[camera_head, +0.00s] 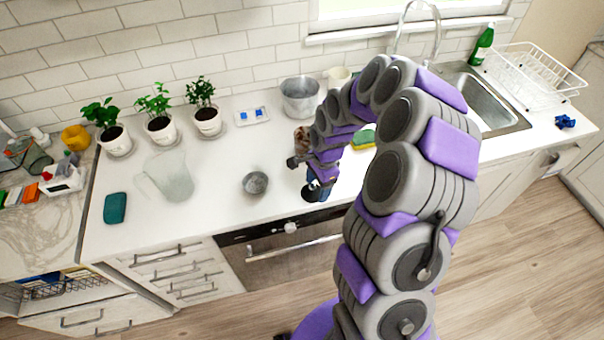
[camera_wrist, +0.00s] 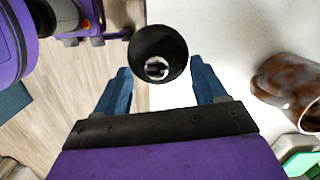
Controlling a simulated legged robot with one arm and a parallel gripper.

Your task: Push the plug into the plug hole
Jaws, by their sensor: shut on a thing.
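My gripper (camera_wrist: 160,82) has its two blue fingers on either side of a dark, round, hollow object (camera_wrist: 158,52) in the wrist view. The fingers are closed on it. A pale metallic detail shows inside its opening; I cannot tell if it is the plug. In the head view my gripper (camera_head: 318,188) is low at the counter's front edge, and my arm hides much of what it holds. The sink (camera_head: 490,105) is at the right, well away from the gripper. I cannot make out the plug hole in its basin.
A brown mug (camera_wrist: 290,88) stands close to the gripper, with a green-and-yellow sponge (camera_head: 362,138) beyond. A metal cup (camera_head: 255,183), clear pitcher (camera_head: 168,175) and pot (camera_head: 300,97) stand on the counter. A dish rack (camera_head: 528,75) and blue object (camera_head: 565,121) are right of the sink.

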